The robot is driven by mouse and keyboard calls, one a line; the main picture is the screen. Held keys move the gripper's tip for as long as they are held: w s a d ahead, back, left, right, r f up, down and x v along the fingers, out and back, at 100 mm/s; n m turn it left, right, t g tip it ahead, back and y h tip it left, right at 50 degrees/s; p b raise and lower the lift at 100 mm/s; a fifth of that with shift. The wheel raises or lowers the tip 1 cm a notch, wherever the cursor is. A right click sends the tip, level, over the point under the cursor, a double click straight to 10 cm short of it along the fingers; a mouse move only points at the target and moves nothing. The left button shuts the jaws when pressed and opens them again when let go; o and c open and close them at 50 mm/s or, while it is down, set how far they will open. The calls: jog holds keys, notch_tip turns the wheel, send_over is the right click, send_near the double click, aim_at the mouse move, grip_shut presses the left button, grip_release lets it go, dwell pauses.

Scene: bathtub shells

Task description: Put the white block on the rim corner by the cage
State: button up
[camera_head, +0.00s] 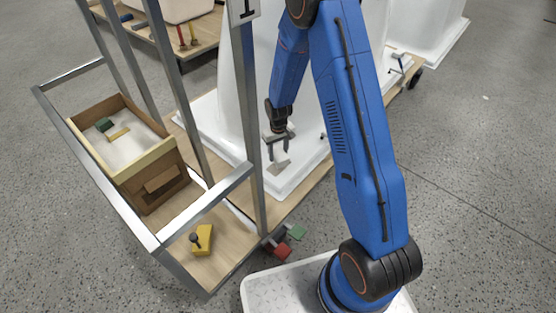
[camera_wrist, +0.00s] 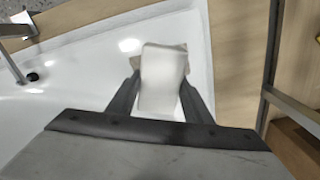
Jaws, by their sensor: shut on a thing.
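The white block (camera_wrist: 162,78) is between the two fingers of my gripper (camera_wrist: 160,88) in the wrist view. My gripper is shut on it. In the head view my gripper (camera_head: 278,150) hangs over the near rim corner of the white bathtub shell (camera_head: 292,182), close to the cage post. The block is hard to tell from the white shell there. A grey-brown patch (camera_head: 279,168) shows on the rim corner just below the fingers. In the wrist view a tan edge shows behind the block. I cannot tell whether the block touches the rim.
The metal cage (camera_head: 248,130) stands left of the corner. In it are a wooden box (camera_head: 152,190) and a yellow block (camera_head: 202,240) with a dark knob. Red (camera_head: 283,252) and green (camera_head: 297,232) pieces lie near the cage's foot. Open floor lies right.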

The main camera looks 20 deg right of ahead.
jog(key=shift+f, duration=2.25)
jog(key=shift+f, duration=0.15)
jog(key=o, duration=1)
